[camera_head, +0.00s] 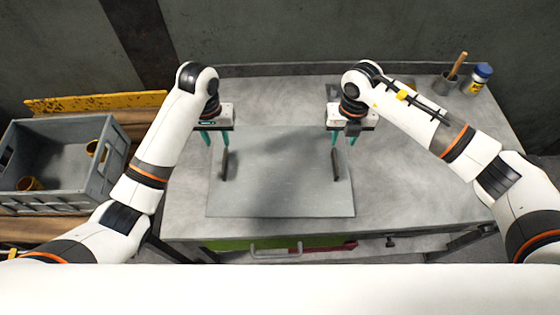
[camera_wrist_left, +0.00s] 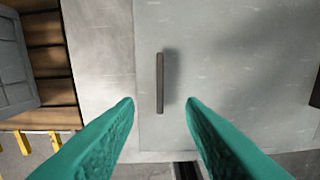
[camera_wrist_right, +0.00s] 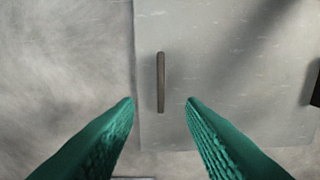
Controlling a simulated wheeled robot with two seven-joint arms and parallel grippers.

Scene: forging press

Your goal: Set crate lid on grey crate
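The crate lid (camera_head: 280,190) is a flat grey panel lying on the metal table, with two dark upright handles. The left handle (camera_head: 224,164) also shows in the left wrist view (camera_wrist_left: 160,82). The right handle (camera_head: 334,162) also shows in the right wrist view (camera_wrist_right: 160,82). My left gripper (camera_head: 215,140) is open above the left handle, which shows between its fingers. My right gripper (camera_head: 343,140) is open above the right handle in the same way. Neither gripper seems to touch the lid. The grey crate (camera_head: 45,203) stands open at the left with orange-brown round pieces inside.
A blue-capped jar (camera_head: 479,79) and a cup (camera_head: 445,84) with a wooden-handled tool stand at the table's back right. A yellow bar (camera_head: 95,102) lies behind the crate. The table (camera_head: 400,205) is clear right of the lid. A wall closes off the back.

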